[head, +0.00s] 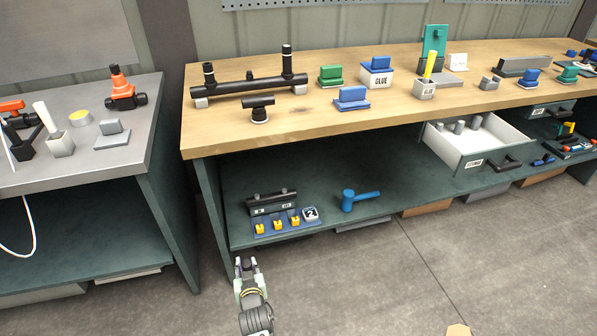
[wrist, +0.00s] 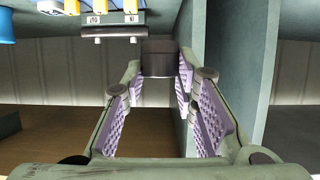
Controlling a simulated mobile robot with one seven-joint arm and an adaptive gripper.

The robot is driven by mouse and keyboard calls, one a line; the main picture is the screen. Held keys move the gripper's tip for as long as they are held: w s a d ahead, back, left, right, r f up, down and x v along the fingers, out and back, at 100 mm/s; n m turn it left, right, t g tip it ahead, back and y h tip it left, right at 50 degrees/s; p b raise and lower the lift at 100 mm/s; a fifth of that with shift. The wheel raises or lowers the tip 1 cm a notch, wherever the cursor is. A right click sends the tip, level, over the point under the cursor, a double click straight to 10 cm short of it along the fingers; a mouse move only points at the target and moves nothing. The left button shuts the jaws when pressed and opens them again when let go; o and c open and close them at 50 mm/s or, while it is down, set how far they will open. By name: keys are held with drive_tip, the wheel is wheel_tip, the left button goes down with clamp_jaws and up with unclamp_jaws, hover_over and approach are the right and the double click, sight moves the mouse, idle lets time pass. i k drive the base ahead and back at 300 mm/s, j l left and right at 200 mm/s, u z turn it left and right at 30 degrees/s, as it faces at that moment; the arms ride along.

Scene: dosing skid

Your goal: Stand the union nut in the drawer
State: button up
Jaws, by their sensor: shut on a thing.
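My gripper (head: 245,264) is low in front of the left end of the workbench's lower shelf. In the wrist view my gripper (wrist: 160,65) is shut on a dark, short cylindrical thing, which I take to be the union nut (wrist: 158,58); it is held between the fingertips. In the head view the nut is too small to make out. The drawer (head: 496,148) is pulled open under the bench top, well to the right of and above my gripper. It is white inside, with a labelled grey front, a dark handle and several grey upright pieces at its left.
The bench leg (head: 210,205) stands close to my gripper. A grey side table (head: 85,170) is at left.

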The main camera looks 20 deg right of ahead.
sight(469, 151)
drive_tip(key=i, duration=0.9)
drive_tip(key=i+z, duration=0.1)
drive_tip(key=z, duration=0.3)
drive_tip(key=i+z, duration=0.1)
drive_tip(key=z, duration=0.65)
drive_tip(key=i, duration=0.1)
